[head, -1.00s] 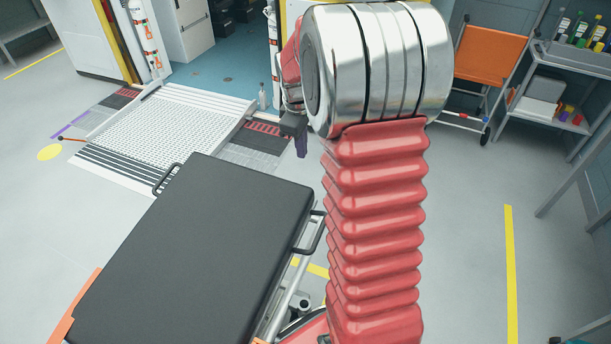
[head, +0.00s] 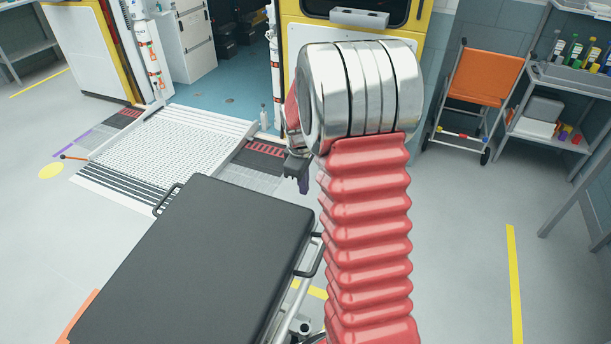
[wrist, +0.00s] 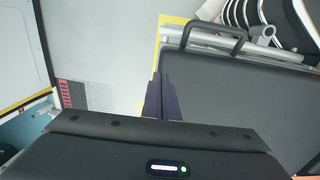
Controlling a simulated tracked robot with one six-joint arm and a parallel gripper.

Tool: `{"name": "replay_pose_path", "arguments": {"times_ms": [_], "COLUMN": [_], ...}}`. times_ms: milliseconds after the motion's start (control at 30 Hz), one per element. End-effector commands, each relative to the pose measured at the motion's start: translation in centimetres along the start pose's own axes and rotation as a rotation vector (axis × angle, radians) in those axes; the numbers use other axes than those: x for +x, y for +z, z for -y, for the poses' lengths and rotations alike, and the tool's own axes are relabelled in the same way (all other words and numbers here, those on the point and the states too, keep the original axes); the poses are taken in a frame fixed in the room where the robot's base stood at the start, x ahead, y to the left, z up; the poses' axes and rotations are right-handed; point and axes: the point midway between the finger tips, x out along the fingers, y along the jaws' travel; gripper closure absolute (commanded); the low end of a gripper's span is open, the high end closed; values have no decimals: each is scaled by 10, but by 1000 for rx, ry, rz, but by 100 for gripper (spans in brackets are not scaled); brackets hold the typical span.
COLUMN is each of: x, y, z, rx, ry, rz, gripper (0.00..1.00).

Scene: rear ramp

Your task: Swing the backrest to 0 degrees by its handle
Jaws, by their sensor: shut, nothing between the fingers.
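The backrest is a flat black padded panel (head: 200,265) in the lower left of the head view; its exact angle is hard to tell. It also fills the right of the wrist view (wrist: 245,90). A black loop handle (head: 313,258) sticks out of its right edge, and a loop shows at the pad's upper edge in the wrist view (wrist: 215,32). A second loop (head: 165,198) is at the far left corner. My gripper (head: 304,185) is shut and empty, just beyond the pad's far right corner. Its dark purple fingers (wrist: 163,97) are apart from the handle.
A white ramp (head: 165,140) leads up to the vehicle's open doorway behind the backrest. An orange folding chair (head: 485,75) and a shelf with bottles (head: 570,70) stand at the right. The floor between my arm and the shelf is clear.

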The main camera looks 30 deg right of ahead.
Motion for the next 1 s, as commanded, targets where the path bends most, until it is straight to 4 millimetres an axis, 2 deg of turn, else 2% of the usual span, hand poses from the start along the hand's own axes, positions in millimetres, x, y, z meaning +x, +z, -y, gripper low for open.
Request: {"name": "replay_pose_path", "arguments": {"times_ms": [200,433,600,1000], "x": [35,64,71,73], "y": [1,0,0,0], "z": [1,0,0,0], "rx": [1,2,2,0], "ry": [-3,-2,0,-3], "rz": [2,1,0,0], "gripper": [100,100,100,100]}}
